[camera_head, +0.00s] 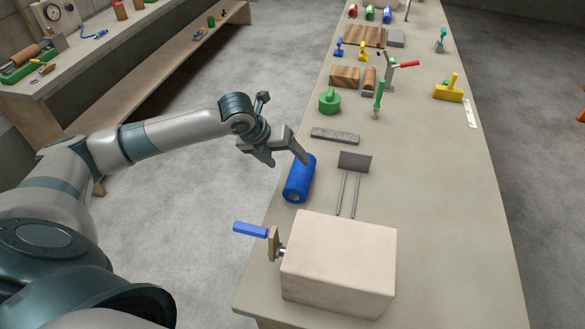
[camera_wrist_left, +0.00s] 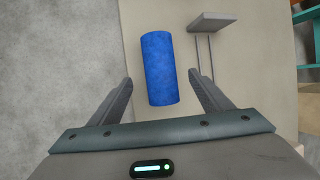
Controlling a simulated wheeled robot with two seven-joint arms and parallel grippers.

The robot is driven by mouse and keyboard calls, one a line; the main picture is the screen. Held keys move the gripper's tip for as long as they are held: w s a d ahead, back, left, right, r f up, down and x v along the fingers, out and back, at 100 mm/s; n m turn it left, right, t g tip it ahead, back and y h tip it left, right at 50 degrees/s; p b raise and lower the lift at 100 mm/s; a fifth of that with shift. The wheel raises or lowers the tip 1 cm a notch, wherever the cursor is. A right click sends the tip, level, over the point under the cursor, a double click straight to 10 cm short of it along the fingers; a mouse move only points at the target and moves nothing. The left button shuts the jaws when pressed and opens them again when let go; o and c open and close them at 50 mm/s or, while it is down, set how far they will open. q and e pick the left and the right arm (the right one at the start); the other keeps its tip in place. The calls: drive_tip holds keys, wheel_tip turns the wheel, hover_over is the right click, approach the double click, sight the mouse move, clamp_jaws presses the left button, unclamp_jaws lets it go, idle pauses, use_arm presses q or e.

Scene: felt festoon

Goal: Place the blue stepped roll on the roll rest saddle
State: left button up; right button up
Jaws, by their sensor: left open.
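The blue roll (camera_head: 299,180) lies on the left edge of the long bench; no step in its shape can be made out. It also shows in the left wrist view (camera_wrist_left: 160,68), between the lines of my two fingers. My left gripper (camera_head: 288,161) is open at the roll's far end, its fingers on either side in the wrist view (camera_wrist_left: 160,78); contact cannot be told. A grey plate with two parallel rods (camera_head: 355,162), apparently the roll rest saddle, stands just right of the roll. It also shows in the left wrist view (camera_wrist_left: 207,22). My right gripper is out of view.
A large pale block (camera_head: 340,262) with a blue-handled crank (camera_head: 251,229) stands at the near end. A flat grey bar (camera_head: 335,136) and a green knobbed piece (camera_head: 330,102) lie farther back. The bench right of the rods is clear.

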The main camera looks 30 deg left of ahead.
use_arm(q)
drive_tip(key=v, duration=0.3)
drive_tip(key=shift+r, duration=0.15)
idle(0.7)
